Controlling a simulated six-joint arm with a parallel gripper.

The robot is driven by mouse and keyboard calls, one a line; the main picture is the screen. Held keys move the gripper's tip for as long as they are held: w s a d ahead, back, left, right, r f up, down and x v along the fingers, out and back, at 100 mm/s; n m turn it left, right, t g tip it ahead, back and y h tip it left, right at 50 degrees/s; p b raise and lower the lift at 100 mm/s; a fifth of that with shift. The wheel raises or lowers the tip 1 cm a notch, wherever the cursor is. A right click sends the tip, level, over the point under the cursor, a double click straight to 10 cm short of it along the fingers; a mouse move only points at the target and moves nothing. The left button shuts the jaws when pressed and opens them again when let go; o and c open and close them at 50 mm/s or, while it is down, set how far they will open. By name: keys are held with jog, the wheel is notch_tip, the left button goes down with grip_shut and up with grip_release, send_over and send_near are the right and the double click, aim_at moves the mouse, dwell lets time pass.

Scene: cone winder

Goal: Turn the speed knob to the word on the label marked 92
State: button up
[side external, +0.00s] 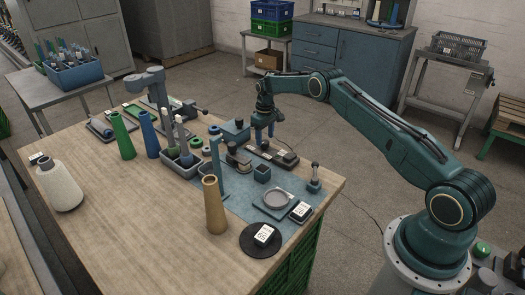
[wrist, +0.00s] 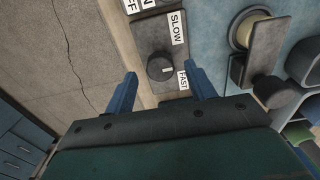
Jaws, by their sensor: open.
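The dark round speed knob (wrist: 161,68) sits on a dark panel (wrist: 150,35) in the wrist view. A white mark on the knob points right in the picture, between the SLOW label (wrist: 177,27) and the FAST label (wrist: 183,80). My gripper (wrist: 163,88) is open, with one blue finger on either side below the knob and nothing between them. In the side view my gripper (side external: 264,140) hangs above the bench by the dark panel. White printed labels lie on a black disc (side external: 250,246) and by the tray (side external: 301,212); their print is too small to read surely.
A yellow-tan cone (side external: 214,207) stands on the bench (side external: 130,212). A blue post (side external: 216,165), a grey tray (side external: 272,203) and a small upright part (side external: 314,180) stand near the panel. Green and blue cones (side external: 150,135) stand further left.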

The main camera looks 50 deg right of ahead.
jog(key=shift+f, duration=0.95)
jog(key=c, duration=1)
jog(key=shift+o, duration=0.2)
jog(key=shift+m, duration=0.4)
jog(key=m, duration=0.4)
jog(key=shift+r+m, duration=0.1)
jog(key=shift+m, duration=2)
jog(key=shift+w, duration=0.1)
